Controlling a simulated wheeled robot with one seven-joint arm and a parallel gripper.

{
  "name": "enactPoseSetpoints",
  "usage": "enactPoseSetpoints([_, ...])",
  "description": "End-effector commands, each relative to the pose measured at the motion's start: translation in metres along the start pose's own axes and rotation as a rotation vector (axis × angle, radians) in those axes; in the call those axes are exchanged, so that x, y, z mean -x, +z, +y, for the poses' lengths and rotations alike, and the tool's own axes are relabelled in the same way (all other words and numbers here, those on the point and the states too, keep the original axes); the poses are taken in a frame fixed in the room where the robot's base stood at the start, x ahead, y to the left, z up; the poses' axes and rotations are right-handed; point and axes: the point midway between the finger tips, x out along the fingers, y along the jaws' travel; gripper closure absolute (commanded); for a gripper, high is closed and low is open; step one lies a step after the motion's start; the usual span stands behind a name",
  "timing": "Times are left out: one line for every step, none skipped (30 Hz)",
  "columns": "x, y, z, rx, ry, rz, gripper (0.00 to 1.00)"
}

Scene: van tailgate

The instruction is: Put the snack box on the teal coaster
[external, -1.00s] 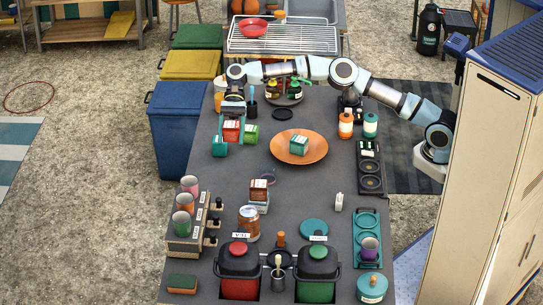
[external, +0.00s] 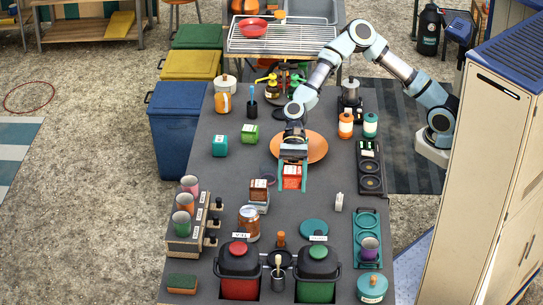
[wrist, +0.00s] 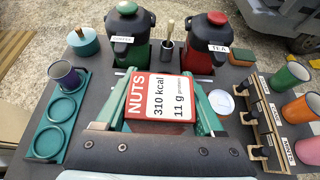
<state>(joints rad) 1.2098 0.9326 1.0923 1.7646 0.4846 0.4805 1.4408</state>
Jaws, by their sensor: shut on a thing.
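My gripper (external: 292,178) is shut on the red snack box (external: 291,177), held over the middle of the table. In the wrist view the box (wrist: 158,97) shows a white "NUTS 310 kcal 11 g" label, between the teal fingers (wrist: 160,108). The teal coaster (external: 314,229) is a flat round disc on the table, nearer the front and slightly right of the box. Nothing lies on it. I cannot make it out in the wrist view, where the box and fingers cover the middle.
An orange plate (external: 317,148) lies behind my gripper.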

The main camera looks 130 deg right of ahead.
Motion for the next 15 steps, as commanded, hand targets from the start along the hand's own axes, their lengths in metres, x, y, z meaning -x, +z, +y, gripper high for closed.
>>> enactPoseSetpoints([-0.003,0.003,0.017,-0.001,0.006,0.0,0.89])
enactPoseSetpoints([-0.005,0.003,0.025,-0.002,0.005,0.0,0.89])
enactPoseSetpoints([-0.008,0.003,0.034,-0.001,0.005,0.0,0.89])
enactPoseSetpoints([-0.01,0.002,0.041,-0.002,0.006,-0.001,0.89])
enactPoseSetpoints([-0.011,0.002,0.048,-0.002,0.007,-0.001,0.89])
enactPoseSetpoints([-0.013,0.002,0.057,0.0,0.007,-0.001,0.89])
enactPoseSetpoints([-0.014,0.001,0.062,0.001,0.007,-0.001,0.89])
enactPoseSetpoints([-0.015,0.001,0.068,0.001,0.008,-0.001,0.89])
enactPoseSetpoints([-0.016,0.001,0.075,0.001,0.008,-0.001,0.89])
enactPoseSetpoints([-0.019,-0.004,0.077,-0.001,0.008,-0.002,0.89])
enactPoseSetpoints([-0.022,-0.01,0.075,-0.002,0.007,-0.002,0.89])
enactPoseSetpoints([-0.025,-0.015,0.074,-0.001,0.007,-0.003,0.89])
enactPoseSetpoints([-0.027,-0.018,0.074,-0.001,0.008,-0.003,0.89])
enactPoseSetpoints([-0.029,-0.021,0.074,0.0,0.008,-0.003,0.89])
enactPoseSetpoints([-0.031,-0.025,0.074,0.001,0.007,-0.003,0.89])
